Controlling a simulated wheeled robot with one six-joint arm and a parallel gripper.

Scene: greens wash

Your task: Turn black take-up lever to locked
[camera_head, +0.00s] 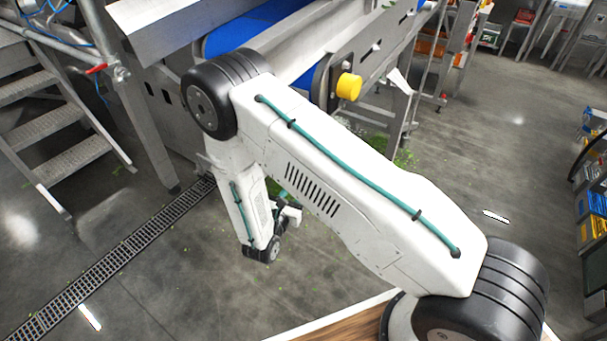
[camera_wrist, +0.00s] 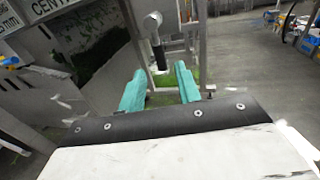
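In the wrist view a black lever (camera_wrist: 159,56) hangs down from a round silver hub (camera_wrist: 152,20) on the machine frame. My gripper (camera_wrist: 160,80) has two teal fingers, spread apart with a gap between them. The lever's lower end appears in line with this gap, beyond the fingertips. I see no contact, and the exact distance is unclear. In the head view my arm hides the lever, and my gripper's fingers cannot be made out there.
In the head view a yellow knob (camera_head: 349,87) sticks out beside the blue belt (camera_head: 236,38). Metal steps (camera_head: 75,155) and a red valve handle (camera_head: 97,69) are at left. A floor drain grate (camera_head: 110,262) runs diagonally. The floor at right is mostly open, with shelves beyond.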

